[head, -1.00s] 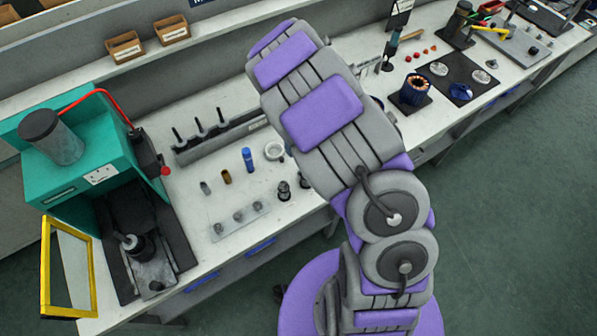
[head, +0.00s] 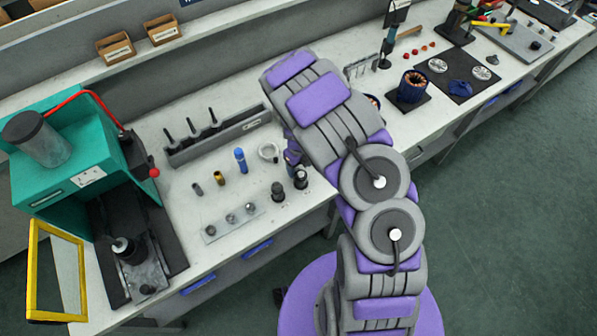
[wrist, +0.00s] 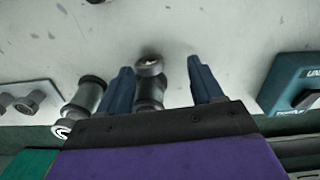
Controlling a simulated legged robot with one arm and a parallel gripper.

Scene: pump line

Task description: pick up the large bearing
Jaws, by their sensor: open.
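My gripper (wrist: 158,64) is open, with its two blue fingers either side of a dark cylindrical part (wrist: 149,92) with a grey ring at its far end. I cannot tell whether the fingers touch it. A similar dark part (wrist: 85,95) stands just left, outside the fingers. In the head view these look like the two dark stubs (head: 278,191) and (head: 301,178) near the bench's front edge. A light plate (head: 214,232) with three round metal pieces lies to their left. Which piece is the large bearing is not clear. My arm partly covers the gripper in the head view.
A teal press (head: 70,165) with a yellow frame is at left. A teal case (wrist: 290,85) lies right of my gripper. The bench edge is close in front.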

